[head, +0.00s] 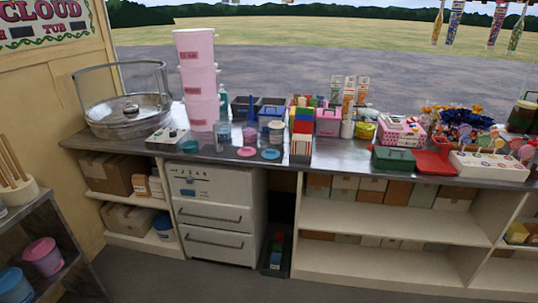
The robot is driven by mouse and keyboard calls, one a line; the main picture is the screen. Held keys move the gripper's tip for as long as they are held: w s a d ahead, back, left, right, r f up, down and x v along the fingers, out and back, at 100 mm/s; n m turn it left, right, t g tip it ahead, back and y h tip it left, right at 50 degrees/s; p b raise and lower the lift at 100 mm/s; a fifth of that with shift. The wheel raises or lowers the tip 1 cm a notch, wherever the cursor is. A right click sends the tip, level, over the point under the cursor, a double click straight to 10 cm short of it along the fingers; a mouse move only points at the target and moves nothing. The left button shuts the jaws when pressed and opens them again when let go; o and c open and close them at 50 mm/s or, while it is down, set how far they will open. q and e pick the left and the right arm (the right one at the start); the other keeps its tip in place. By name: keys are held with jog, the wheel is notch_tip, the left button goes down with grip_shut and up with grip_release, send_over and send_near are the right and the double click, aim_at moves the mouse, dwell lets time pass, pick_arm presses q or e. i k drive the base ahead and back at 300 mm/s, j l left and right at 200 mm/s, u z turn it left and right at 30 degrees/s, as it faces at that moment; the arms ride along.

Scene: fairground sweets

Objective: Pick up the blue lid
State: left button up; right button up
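Nothing is seen resting on the blue lid. Neither of my grippers shows in the head view.
Small tubs (223,131) and a stack of coloured boxes (302,133) stand close behind and right of the lids. Tall stacked pink tubs (199,90) and a large metal pan (125,120) stand to the left. White drawers (215,213) are below.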

aim_at(270, 154)
jog(key=i+j+z, duration=0.1)
jog(key=i+j, duration=0.25)
jog(key=i+j+z, duration=0.1)
jog(key=i+j, duration=0.25)
jog(key=i+j+z, duration=0.1)
jog(key=i+j, duration=0.25)
jog(key=i+j+z, duration=0.15)
jog(key=i+j, duration=0.15)
jog(key=j, duration=0.2)
jog(key=i+j+z, duration=0.1)
jog(key=i+j, duration=0.2)
jog(key=j, duration=0.15)
jog(key=i+j+z, duration=0.1)
jog(key=i+j, duration=0.15)
jog(key=j, duration=0.25)
